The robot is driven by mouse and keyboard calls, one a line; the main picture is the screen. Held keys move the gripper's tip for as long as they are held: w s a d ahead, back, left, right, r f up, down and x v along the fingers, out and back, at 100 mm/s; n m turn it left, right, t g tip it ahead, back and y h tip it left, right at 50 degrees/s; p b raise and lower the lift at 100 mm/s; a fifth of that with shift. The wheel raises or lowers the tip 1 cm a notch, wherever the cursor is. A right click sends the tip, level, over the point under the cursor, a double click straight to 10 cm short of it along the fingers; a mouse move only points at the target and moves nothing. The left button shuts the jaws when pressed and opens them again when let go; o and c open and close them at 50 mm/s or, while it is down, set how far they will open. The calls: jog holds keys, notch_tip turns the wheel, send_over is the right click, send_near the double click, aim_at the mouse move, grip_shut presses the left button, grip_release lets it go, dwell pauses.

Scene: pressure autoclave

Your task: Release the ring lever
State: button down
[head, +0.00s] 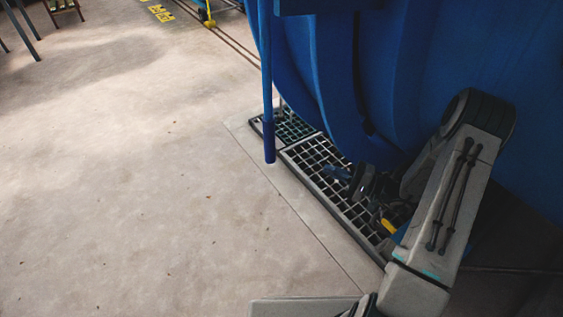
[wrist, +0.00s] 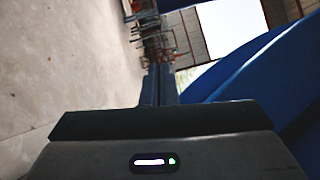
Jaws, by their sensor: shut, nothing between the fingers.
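A long blue bar (head: 267,75) hangs upright in front of the big blue autoclave (head: 400,70), with a darker grip-like sleeve (head: 269,142) at its lower end; it looks like the ring lever. My gripper (head: 328,171) is low beside the vessel, to the right of the bar's lower end and apart from it. In the wrist view my gripper's fingers (wrist: 158,75) are together, with nothing seen between them. The blue curved vessel rim (wrist: 235,75) fills the right side there. The bar cannot be made out clearly in the wrist view.
A floor grating (head: 330,190) lies under the vessel and my gripper. The concrete floor (head: 130,180) to the left is wide and clear. Yellow floor markings (head: 160,12) and a rail (head: 232,42) lie at the back.

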jog(key=shift+a, duration=0.2)
jog(key=s+a+b+x, duration=0.1)
jog(key=s+b+x, duration=0.1)
jog(key=x, duration=1)
jog(key=shift+s+a+r+b, duration=0.25)
jog(key=shift+a+r+b, duration=0.1)
jog(key=shift+b, duration=0.5)
